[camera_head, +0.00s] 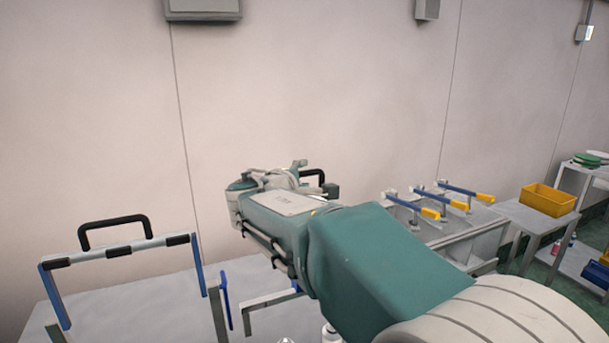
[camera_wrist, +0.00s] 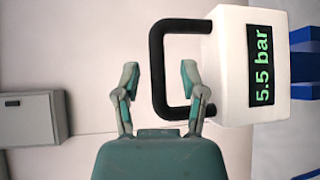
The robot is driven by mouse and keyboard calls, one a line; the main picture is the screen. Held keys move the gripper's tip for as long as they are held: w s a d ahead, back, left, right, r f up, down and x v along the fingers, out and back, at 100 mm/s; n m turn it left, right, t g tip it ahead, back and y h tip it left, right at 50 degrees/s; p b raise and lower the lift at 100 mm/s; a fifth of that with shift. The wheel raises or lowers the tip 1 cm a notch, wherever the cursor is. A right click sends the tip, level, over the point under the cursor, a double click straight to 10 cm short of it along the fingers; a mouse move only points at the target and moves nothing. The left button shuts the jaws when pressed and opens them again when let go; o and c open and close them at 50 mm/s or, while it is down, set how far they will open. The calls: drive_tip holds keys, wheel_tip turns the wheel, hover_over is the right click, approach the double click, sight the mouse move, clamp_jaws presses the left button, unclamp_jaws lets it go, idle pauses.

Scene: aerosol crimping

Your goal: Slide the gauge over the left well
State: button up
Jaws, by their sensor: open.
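The gauge (camera_wrist: 235,65) is a white box with a dark display reading "5.5 bar" in green, in the wrist view. A black U-shaped handle (camera_wrist: 157,75) sticks out from its left side in that view. My gripper (camera_wrist: 159,78) is open, with one finger on each side of the handle's bar in the picture; contact cannot be told. In the head view my arm hides most of the gauge, and a black handle (camera_head: 317,175) shows just behind my wrist. I cannot make out the left well.
A frame with blue legs and a black handle (camera_head: 113,230) stands on the grey table (camera_head: 140,300) at left. A metal unit with yellow-tipped levers (camera_head: 458,245) stands at right, beside a yellow bin (camera_head: 547,199). The wall (camera_head: 300,80) is behind.

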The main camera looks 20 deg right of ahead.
drive_tip(key=shift+w+d+f, duration=0.1)
drive_tip(key=shift+w, duration=0.35)
drive_tip(key=shift+d, duration=0.6)
clamp_jaws()
drive_tip(key=a, duration=1.1)
drive_tip(key=shift+f, duration=0.2)
